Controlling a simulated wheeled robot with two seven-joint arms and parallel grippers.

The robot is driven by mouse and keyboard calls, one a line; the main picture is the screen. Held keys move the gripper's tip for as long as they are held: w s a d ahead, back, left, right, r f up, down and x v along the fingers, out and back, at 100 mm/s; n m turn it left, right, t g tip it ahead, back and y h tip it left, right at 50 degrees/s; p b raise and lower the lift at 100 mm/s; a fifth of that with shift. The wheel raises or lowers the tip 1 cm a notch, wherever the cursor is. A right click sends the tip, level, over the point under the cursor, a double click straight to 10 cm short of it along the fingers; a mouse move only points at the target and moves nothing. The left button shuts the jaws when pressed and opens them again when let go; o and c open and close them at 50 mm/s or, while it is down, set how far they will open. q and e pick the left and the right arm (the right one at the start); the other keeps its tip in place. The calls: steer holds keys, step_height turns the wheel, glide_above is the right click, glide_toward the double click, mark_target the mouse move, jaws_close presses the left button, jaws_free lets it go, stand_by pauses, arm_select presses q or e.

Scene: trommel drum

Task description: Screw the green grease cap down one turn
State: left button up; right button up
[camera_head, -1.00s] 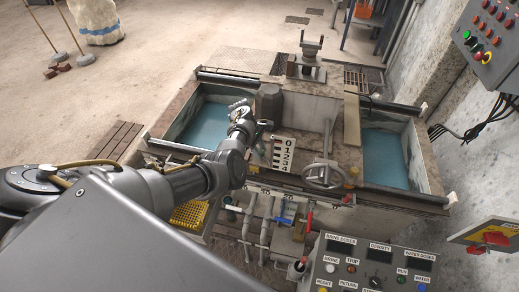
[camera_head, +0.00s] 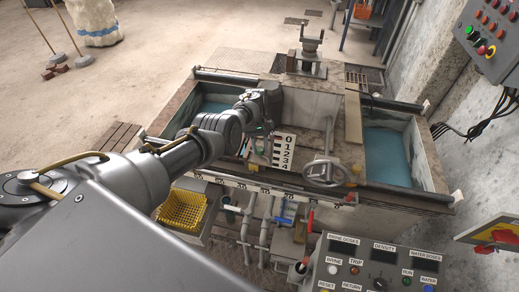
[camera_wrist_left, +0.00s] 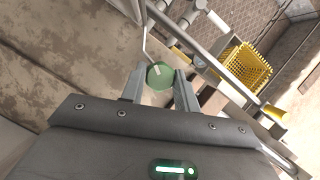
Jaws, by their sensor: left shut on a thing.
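The green grease cap (camera_wrist_left: 160,75) is round, with a pale mark on its top. In the left wrist view it sits between the two grey fingers of my left gripper (camera_wrist_left: 158,88), which is shut on it. In the head view my left gripper (camera_head: 262,130) points down beside the black-and-white number scale (camera_head: 284,152), at the inner edge of the left basin. The wrist covers most of the fingers there, and I cannot make out the cap clearly. My right gripper is in neither view.
A grey handwheel (camera_head: 325,173) stands right of the scale. Blue water lies in the left and right basins (camera_head: 386,157). Pipes with valves and a yellow basket (camera_head: 183,209) are at the front. A control panel (camera_head: 375,262) stands at the near right.

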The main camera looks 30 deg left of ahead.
arm_select(q)
steer(key=m, duration=0.2)
steer(key=m+y+b, duration=0.1)
steer(key=m, duration=0.1)
steer(key=shift+w+d+m+g+y, duration=0.1)
steer(key=shift+m+g+y, duration=0.2)
steer(key=m+y, duration=0.1)
steer(key=m, duration=0.3)
steer(key=shift+d+m+y, duration=0.1)
steer(key=shift+m+y, duration=0.3)
steer(key=o, duration=1)
steer(key=shift+c, duration=0.2)
steer(key=v, duration=0.7)
steer(key=shift+r+b, duration=0.25)
steer(key=shift+b, duration=0.15)
steer(key=shift+w, duration=0.15)
